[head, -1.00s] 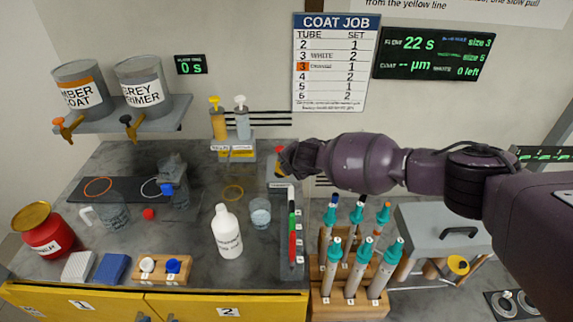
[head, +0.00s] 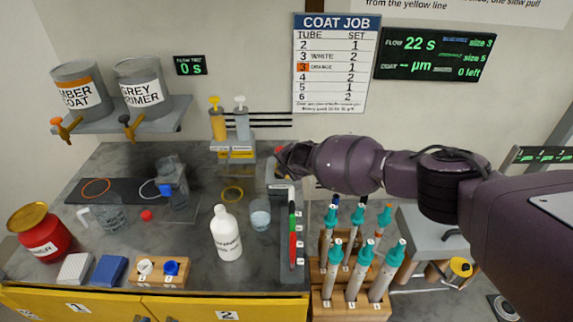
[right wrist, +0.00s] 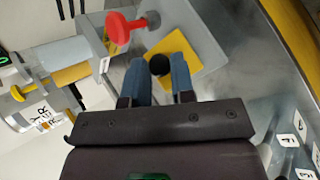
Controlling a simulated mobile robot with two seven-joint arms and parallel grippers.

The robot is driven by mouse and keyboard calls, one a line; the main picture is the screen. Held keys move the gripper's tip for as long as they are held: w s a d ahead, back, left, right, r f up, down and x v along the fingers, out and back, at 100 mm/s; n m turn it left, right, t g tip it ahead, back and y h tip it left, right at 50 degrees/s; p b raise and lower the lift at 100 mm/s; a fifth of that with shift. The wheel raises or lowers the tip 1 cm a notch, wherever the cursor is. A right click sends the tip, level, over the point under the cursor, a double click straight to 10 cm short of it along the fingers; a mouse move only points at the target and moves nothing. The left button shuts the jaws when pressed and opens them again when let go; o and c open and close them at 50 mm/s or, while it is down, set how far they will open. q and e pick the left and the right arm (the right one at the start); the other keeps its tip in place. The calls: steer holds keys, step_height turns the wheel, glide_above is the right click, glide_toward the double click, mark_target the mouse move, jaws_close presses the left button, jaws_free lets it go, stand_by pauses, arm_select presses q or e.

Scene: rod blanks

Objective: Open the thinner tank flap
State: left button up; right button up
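A red can with a yellow lid (head: 40,235), its label partly readable as ending in "NER", stands at the left of the bench. A grey box-like unit (head: 425,225) with a dark handle is at the right, partly behind my right arm; I cannot tell which is the thinner tank. My right gripper (head: 281,168) is at the back of the bench by a small grey stand. In the right wrist view, its blue fingers (right wrist: 160,68) are apart, with a black ball (right wrist: 159,64) between their tips in the picture, over a yellow square (right wrist: 180,55). Contact is unclear. My left gripper is out of view.
A red knob (right wrist: 125,27) is close to the fingers. A white bottle (head: 227,235), a glass (head: 260,214) and a pen tray (head: 292,270) stand nearby. A wooden rack of teal-topped rods (head: 350,305) is below my right arm. Two pump bottles (head: 230,125) are behind.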

jaws_close()
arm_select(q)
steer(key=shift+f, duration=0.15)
arm_select(e)
steer(key=shift+d+f+m+y+b, duration=0.1)
steer(key=shift+d+m+y+b, duration=0.25)
steer(key=shift+y+b, duration=0.3)
arm_select(q)
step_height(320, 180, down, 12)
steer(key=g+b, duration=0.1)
steer(key=b, duration=1)
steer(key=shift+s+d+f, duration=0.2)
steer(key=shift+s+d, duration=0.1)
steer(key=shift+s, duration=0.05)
arm_select(e)
steer(key=shift+d+f+m+t+y, duration=0.45)
steer(key=shift+d+m+y, duration=0.4)
steer(key=shift+y, duration=0.5)
steer(key=shift+d+f+m+t+y, duration=0.35)
steer(key=shift+d+m+t+y, duration=0.25)
steer(key=shift+m+y, duration=0.6)
steer(key=shift+d+f+m+t+y, duration=0.45)
steer(key=shift+d+m+y, duration=0.35)
steer(key=shift+y, duration=0.7)
steer(key=shift+r, duration=0.2)
